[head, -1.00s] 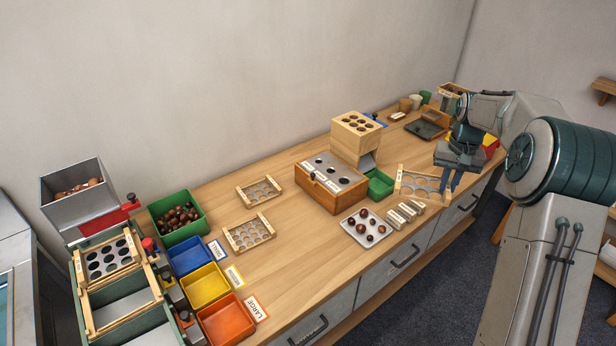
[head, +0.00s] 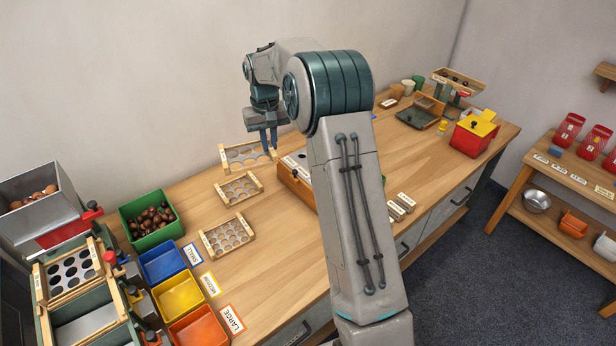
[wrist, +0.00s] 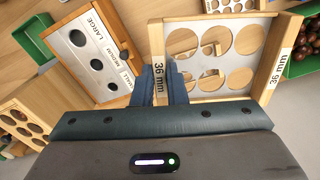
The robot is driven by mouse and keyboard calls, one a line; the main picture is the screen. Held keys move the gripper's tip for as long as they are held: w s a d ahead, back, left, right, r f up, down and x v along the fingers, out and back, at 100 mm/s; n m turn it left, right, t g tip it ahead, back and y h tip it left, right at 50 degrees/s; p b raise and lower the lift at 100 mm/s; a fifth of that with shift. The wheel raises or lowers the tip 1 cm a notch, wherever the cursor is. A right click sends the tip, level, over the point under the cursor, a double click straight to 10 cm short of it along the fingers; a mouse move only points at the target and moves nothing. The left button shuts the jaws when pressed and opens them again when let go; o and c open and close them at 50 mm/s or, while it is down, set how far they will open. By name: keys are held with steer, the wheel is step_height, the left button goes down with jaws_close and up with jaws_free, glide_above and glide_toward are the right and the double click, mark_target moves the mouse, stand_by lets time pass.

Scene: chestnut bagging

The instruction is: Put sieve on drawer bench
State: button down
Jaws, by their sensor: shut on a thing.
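A 36 mm sieve (head: 237,157), a light wooden frame around a metal plate with large round holes, is at the back of the bench near the wall. My gripper (head: 270,148) points down and is shut on its right end bar. In the wrist view the sieve (wrist: 250,97) extends right from my fingers (wrist: 158,80), with the "36 mm" label beside them. The bench (head: 285,240) has a wooden top and grey drawer fronts. I cannot tell whether the sieve touches the top.
Two other sieves (head: 238,190) (head: 246,226) lie in front of the held one. A wooden box with labelled holes (head: 292,183) stands to the right, partly hidden by my arm. A green bin of chestnuts (head: 130,214) stands left. Bare top lies in front of the box.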

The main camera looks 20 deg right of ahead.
steer(key=s+d+f+n+b, duration=0.1)
steer(key=s+d+f+b, duration=0.25)
steer(key=s, duration=0.35)
steer(key=s+d+f+n+b, duration=0.1)
steer(key=s+d+f+b, duration=0.2)
steer(key=s+f+b, duration=0.35)
steer(key=s+d+f+n+b, duration=0.2)
steer(key=s+d+f+b, duration=0.1)
steer(key=s, duration=0.6)
glide_above(304, 232)
step_height(304, 232, down, 7)
steer(key=shift+r, duration=0.1)
steer(key=shift+f, duration=2.1)
steer(key=shift+f+b, duration=0.2)
steer(key=shift+b, duration=0.15)
steer(key=c, duration=1.5)
jaws_free()
steer(key=shift+o, duration=0.2)
steer(key=shift+r, duration=0.15)
